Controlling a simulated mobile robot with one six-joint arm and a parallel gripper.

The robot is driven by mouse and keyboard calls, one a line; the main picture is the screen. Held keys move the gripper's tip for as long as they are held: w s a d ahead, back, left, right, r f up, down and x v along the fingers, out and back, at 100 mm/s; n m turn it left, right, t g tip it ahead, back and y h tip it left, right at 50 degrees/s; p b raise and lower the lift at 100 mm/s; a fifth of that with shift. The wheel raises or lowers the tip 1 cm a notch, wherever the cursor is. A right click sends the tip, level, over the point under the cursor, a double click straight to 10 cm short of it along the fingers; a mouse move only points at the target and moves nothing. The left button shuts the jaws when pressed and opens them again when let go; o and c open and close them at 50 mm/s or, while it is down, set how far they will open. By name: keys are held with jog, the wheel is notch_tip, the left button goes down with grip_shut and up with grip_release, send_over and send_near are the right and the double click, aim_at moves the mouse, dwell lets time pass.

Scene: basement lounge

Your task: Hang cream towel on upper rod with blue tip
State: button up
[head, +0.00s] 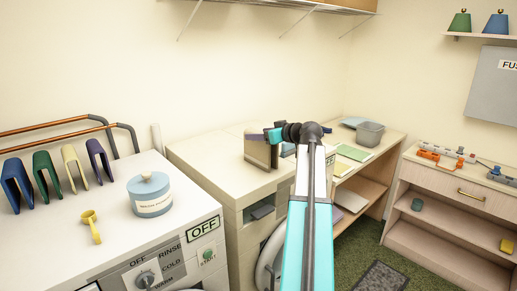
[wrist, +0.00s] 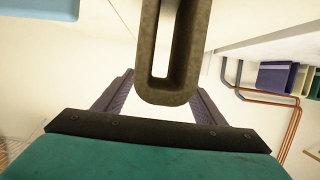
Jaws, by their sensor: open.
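The cream towel (head: 74,168) is a folded, upside-down-V shape on the white washer top at the left of the head view. It stands between a green towel (head: 46,173) and a purple towel (head: 99,162). Two copper rods with dark bent ends run behind them; the higher in the picture is the upper rod (head: 45,126). No blue tip is visible on either. My gripper (head: 265,136) is open and far right of the towels, over the second white counter. In the wrist view its fingers (wrist: 165,88) are apart, with a brown-grey loop between or beyond them.
A blue towel (head: 16,185), a yellow scoop (head: 91,226) and a blue lidded jar (head: 150,194) share the washer top. A brown block-like object (head: 261,152) is at my gripper. A wire shelf (head: 285,5) hangs above. A grey bin (head: 370,134) stands on the far desk.

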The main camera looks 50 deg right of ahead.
dwell(0.3)
grip_shut()
jog(key=shift+r, duration=0.2)
jog(key=shift+r+b, duration=0.8)
jog(key=shift+r, duration=0.7)
jog(key=s+a+r+b, duration=0.1)
jog(key=s+a+b, duration=0.2)
jog(key=s+a, duration=0.7)
jog(key=v, duration=0.2)
jog(key=shift+s+b, duration=0.35)
jog(key=shift+d, duration=0.1)
